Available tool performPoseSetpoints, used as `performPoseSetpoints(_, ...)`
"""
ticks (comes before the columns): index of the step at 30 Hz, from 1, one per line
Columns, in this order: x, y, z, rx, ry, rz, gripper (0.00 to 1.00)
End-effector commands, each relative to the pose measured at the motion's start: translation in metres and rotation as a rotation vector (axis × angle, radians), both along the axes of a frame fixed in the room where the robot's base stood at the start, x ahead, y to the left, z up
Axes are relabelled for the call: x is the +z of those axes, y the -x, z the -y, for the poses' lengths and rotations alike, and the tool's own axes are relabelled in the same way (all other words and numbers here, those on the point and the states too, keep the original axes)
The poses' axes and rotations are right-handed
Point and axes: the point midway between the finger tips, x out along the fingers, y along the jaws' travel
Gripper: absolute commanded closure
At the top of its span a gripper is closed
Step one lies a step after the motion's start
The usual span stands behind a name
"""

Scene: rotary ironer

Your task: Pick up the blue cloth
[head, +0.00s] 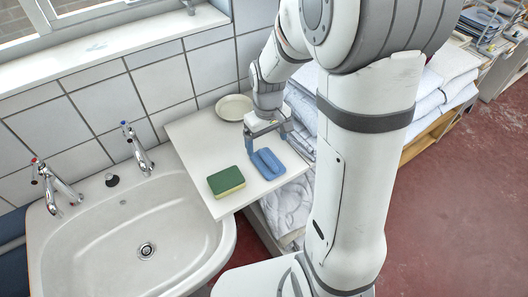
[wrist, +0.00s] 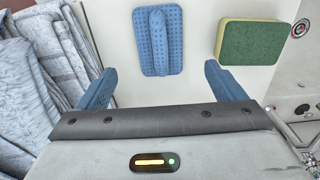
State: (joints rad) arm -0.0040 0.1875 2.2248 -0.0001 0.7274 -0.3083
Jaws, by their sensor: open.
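The blue cloth (head: 267,165) lies on the white board beside the sink, with a raised ridge along its middle. In the wrist view the cloth (wrist: 174,42) is dotted and sits just beyond the fingertips, its ridge between their lines. My gripper (head: 267,145) is open and empty, pointing down over the board close to the cloth's back end. Its two blue fingers (wrist: 160,70) stand wider apart than the cloth. I cannot tell the exact height of the fingertips above the board.
A green and yellow sponge (head: 226,182) lies left of the cloth, near the board's front edge. A cream dish (head: 234,107) is at the back of the board (head: 195,137). The sink (head: 95,245) with two taps is left. Folded linen (head: 302,104) is stacked right.

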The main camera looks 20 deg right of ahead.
Motion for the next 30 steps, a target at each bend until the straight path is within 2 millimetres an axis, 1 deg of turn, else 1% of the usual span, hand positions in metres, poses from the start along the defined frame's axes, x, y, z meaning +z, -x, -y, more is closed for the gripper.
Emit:
performPoseSetpoints(11,-0.039,0.002,0.001,0.003,0.000,-0.007,0.11)
performPoseSetpoints(18,-0.072,0.003,0.001,0.003,0.000,-0.005,0.11)
performPoseSetpoints(22,-0.079,0.003,0.001,0.002,0.000,-0.003,0.11)
performPoseSetpoints(28,-0.079,0.003,0.001,0.002,0.000,-0.001,0.11)
performPoseSetpoints(30,-0.079,0.003,0.001,0.002,0.000,-0.002,0.16)
